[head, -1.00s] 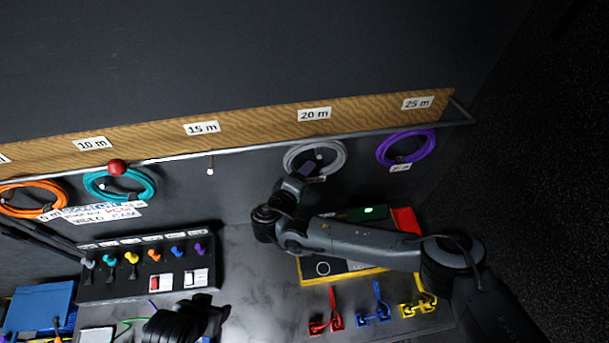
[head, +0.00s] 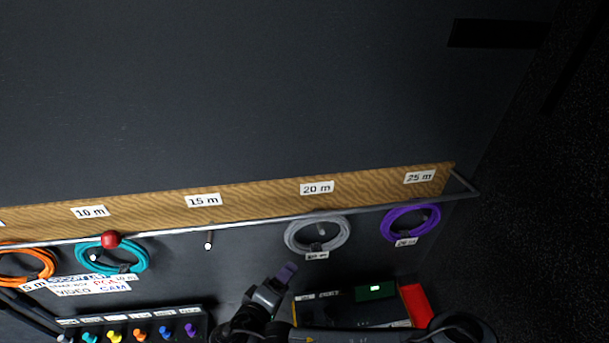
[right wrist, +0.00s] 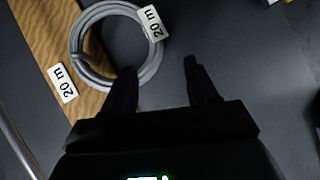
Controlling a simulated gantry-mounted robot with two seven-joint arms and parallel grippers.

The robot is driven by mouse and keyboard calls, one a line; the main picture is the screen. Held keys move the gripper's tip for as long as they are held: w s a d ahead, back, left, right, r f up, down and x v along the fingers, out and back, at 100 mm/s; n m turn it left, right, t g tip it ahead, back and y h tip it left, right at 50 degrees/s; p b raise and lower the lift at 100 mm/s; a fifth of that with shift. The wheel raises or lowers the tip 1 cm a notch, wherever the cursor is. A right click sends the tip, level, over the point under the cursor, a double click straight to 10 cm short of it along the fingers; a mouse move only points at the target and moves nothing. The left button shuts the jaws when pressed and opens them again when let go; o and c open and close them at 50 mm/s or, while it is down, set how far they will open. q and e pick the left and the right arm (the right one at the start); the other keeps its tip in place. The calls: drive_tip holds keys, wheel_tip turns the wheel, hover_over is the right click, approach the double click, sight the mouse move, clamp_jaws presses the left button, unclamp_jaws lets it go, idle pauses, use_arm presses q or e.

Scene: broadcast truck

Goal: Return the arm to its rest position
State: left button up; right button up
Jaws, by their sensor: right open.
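My right gripper (head: 287,272) is in the lower middle of the head view, below and left of the grey cable coil (head: 318,233) under the 20 m label. In the right wrist view its two fingers (right wrist: 160,70) are apart, with nothing between them. The grey coil also shows there (right wrist: 93,72), beyond the left finger, with its 20 m tag. It hangs on its peg, apart from the gripper as far as I can tell. My right arm runs along the bottom edge from the right. My left gripper is not in view.
A wooden strip (head: 260,195) with length labels and a metal rail (head: 370,207) spans the wall. Purple (head: 388,228), teal (head: 140,266) and orange (head: 48,262) coils hang there; the 15 m peg (head: 208,245) is bare. Below are a connector panel (head: 203,315) and a red block (head: 416,303).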

drive_tip(key=s+a+m+g+y+p, duration=0.1)
drive_tip(key=s+g+y+p, duration=0.15)
drive_tip(key=s, duration=0.35)
drive_tip(key=s+a+m+g+y+p, duration=0.1)
drive_tip(key=s+a+g+y+p, duration=0.1)
drive_tip(key=s+g+y, duration=0.25)
use_arm(q)
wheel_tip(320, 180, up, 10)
drive_tip(key=p, duration=0.5)
use_arm(e)
drive_tip(key=s+d+m, duration=0.3)
drive_tip(key=s+d, duration=0.3)
drive_tip(key=d, duration=0.9)
drive_tip(key=s+d+f+m+g+h, duration=0.1)
drive_tip(key=s+d+m, duration=0.3)
drive_tip(key=d, duration=1.1)
drive_tip(key=shift+s+d+f+g, duration=0.2)
drive_tip(key=shift+s+d+g, duration=0.1)
drive_tip(key=shift+s, duration=0.95)
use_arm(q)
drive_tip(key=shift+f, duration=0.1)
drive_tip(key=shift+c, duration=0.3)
